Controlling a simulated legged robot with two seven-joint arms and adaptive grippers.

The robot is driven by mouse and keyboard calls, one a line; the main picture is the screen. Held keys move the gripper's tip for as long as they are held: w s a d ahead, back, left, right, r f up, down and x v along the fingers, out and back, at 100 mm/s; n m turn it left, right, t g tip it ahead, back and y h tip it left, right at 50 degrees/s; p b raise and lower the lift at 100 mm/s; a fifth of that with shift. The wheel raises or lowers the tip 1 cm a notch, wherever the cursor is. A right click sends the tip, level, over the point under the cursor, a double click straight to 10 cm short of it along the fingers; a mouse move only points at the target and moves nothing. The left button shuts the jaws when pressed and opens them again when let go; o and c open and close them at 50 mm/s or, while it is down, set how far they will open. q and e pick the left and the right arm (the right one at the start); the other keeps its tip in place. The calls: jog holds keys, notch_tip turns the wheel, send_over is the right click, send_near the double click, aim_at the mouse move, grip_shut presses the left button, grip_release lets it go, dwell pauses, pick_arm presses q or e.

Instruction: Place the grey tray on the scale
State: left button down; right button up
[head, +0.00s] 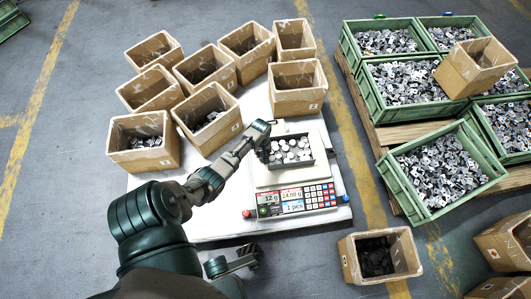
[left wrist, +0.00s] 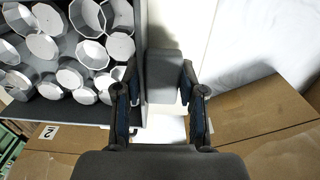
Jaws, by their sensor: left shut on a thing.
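The grey tray (head: 291,165) holds several round silver parts and is over the plate of the scale (head: 296,196) in the head view; I cannot tell whether it touches the plate. My left gripper (head: 263,150) is at the tray's left side. In the left wrist view the tray (left wrist: 65,112) fills the upper left, and my left gripper (left wrist: 160,115) is shut on a grey block at its side. The scale's display reads 12 g, 24.00 g and 1 pcs. A dark green part of mine near the bottom may be my right gripper (head: 232,263); its fingers are unclear.
Several cardboard boxes (head: 142,143) stand behind and left of the scale on the white table (head: 215,225). One box (head: 297,88) is right behind the tray. Green crates (head: 440,168) of metal parts are at right. A box with dark parts (head: 380,255) stands at lower right.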

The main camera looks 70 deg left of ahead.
pick_arm(q)
jog(key=shift+w+r, duration=0.1)
jog(key=shift+r, duration=0.05)
jog(key=c, duration=0.7)
grip_release()
